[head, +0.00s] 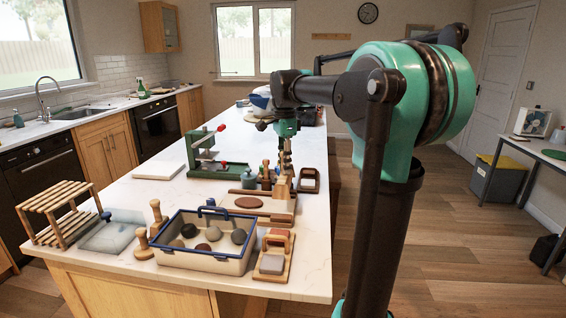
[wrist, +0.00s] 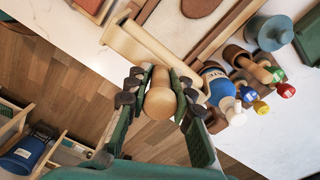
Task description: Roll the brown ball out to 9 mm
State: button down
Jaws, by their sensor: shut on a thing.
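A brown flat round disc of clay (head: 248,202) lies on a board with wooden side rails (head: 270,219); part of the disc shows at the top of the wrist view (wrist: 200,5). Several balls sit in the blue-rimmed crate (head: 188,263), one of them reddish brown (head: 203,247). My gripper (wrist: 160,92) is shut on a pale wooden tool with a rounded knob (wrist: 160,104), near a rail of the board. The tool's lower part is hidden in the wrist view, and the gripper is small in the head view.
A blue-and-white bottle (wrist: 217,85), coloured-knob tools (wrist: 262,106) and a blue-grey pot (wrist: 268,31) stand close to the gripper. A green press (head: 205,150) stands farther back. A wooden rack (head: 62,212) is at left. The counter's right edge is near.

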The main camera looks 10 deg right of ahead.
jog(key=shift+f, duration=2.6)
jog(key=shift+f, duration=0.3)
jog(key=c, duration=1.2)
grip_release()
